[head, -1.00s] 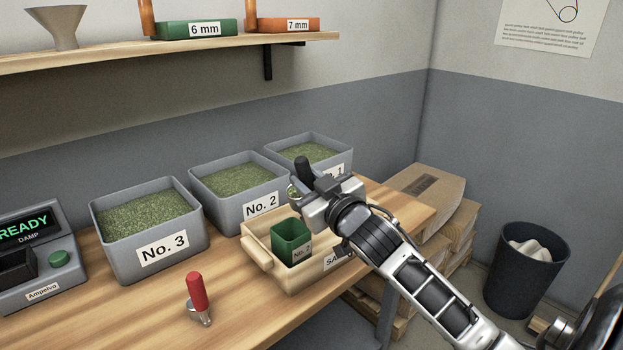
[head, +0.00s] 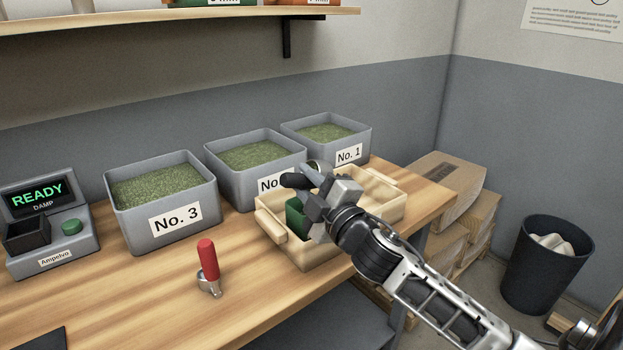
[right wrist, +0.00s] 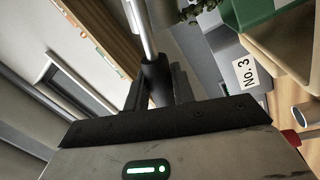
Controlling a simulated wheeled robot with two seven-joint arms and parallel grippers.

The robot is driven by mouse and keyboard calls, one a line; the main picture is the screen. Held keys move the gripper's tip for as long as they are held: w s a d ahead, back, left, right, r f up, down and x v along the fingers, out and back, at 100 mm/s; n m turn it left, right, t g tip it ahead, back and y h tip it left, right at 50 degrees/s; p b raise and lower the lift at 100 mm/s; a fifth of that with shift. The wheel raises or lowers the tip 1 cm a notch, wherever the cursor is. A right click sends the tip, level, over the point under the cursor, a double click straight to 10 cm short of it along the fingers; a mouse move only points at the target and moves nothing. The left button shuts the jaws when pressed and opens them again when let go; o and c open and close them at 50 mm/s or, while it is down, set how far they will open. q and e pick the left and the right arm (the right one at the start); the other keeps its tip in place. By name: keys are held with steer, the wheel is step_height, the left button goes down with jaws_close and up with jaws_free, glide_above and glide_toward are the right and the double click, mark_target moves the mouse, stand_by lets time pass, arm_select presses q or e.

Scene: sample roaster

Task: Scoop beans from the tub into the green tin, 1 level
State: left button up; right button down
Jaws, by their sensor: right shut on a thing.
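My right gripper (head: 312,188) is shut on the black handle of a scoop (head: 295,180). The handle (right wrist: 155,82) and its metal shaft also show in the right wrist view. The green tin (head: 294,214) stands in a wooden tray (head: 310,262), mostly hidden behind my gripper. Grey tubs of green beans stand behind: No. 3 (head: 161,215), No. 2 (head: 234,188) and No. 1 (head: 363,143). My left gripper is out of view.
A red-handled scoop (head: 207,262) stands on the bench (head: 130,312) left of the tray. A grey machine reading READY (head: 62,248) is at the left. Cartons (head: 447,180) and a dark bin (head: 541,270) are on the right. Bench front is mostly clear.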

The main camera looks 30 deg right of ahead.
arm_select(q)
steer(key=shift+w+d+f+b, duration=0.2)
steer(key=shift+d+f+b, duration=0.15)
steer(key=shift+b, duration=0.95)
arm_select(e)
steer(key=shift+a+f+n+y, duration=0.4)
steer(key=shift+f+n, duration=0.55)
steer(key=shift+n, duration=1)
steer(key=shift+a+f+n+y, duration=0.25)
steer(key=shift+f+n+y, duration=0.5)
steer(key=shift+n, duration=1.15)
steer(key=shift+a+f+n+y, duration=0.3)
steer(key=shift+f+n, duration=0.8)
steer(key=shift+n, duration=0.85)
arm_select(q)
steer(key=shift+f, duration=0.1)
